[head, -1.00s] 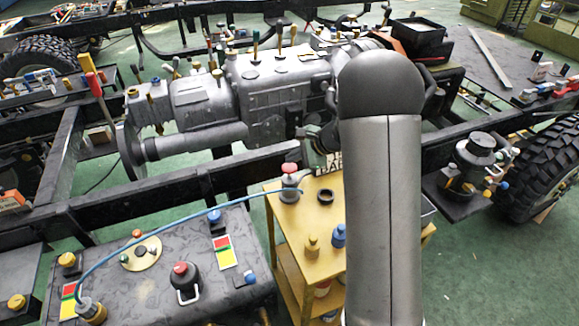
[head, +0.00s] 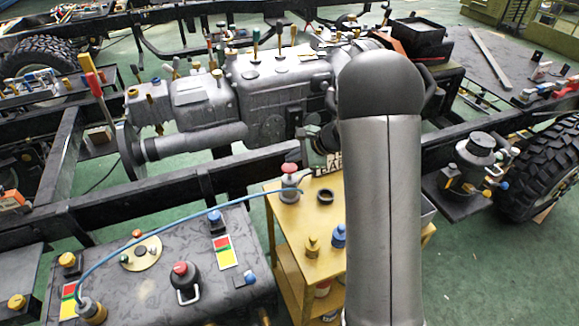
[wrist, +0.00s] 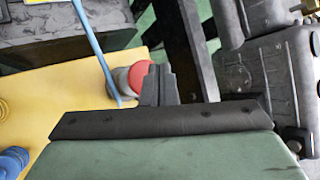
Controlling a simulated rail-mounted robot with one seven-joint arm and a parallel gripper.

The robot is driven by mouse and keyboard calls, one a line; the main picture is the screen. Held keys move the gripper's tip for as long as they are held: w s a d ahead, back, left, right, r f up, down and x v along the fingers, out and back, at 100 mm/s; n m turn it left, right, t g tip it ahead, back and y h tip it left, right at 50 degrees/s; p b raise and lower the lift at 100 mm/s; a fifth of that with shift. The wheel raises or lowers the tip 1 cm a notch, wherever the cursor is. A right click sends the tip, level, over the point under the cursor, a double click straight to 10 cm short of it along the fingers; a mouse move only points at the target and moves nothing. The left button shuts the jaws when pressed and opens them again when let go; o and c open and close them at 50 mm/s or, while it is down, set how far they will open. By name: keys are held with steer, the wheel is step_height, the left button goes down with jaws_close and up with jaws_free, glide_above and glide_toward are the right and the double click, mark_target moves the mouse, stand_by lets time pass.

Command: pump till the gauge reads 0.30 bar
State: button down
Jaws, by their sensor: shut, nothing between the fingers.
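A hand pump (head: 290,188) with a red knob (head: 289,168) stands on the yellow cart. A blue hose (head: 150,232) runs from it to a fitting (head: 91,310) on the dark tank. My gripper (head: 304,155) is small in the head view, just right of and above the knob, partly hidden by my arm. In the wrist view its shut, empty fingers (wrist: 158,84) are beside the red knob (wrist: 140,77) and overlap its edge; I cannot tell whether they touch. A plate lettered BAR (head: 326,170) stands behind the pump, partly hidden; its reading cannot be made out.
The yellow cart (head: 283,222) also carries a dark ring (head: 325,196), a yellow knob (head: 312,246) and a blue knob (head: 338,236). The dark tank (head: 140,260) is at left. A black frame rail (head: 220,174) and grey gearbox (head: 205,100) lie behind.

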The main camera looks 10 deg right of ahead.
mark_target(290, 166)
steer(key=shift+f+b, duration=0.5)
steer(key=shift+b, duration=0.15)
steer(key=shift+f+b, duration=1.05)
steer(key=shift+f, duration=0.1)
stand_by(1.0)
steer(key=shift+r, duration=0.1)
steer(key=shift+r+p, duration=0.9)
steer(key=shift+r, duration=0.6)
steer(key=shift+r, duration=0.1)
steer(key=shift+r+p, duration=1.65)
steer(key=shift+r, duration=0.85)
steer(key=shift+f, duration=0.1)
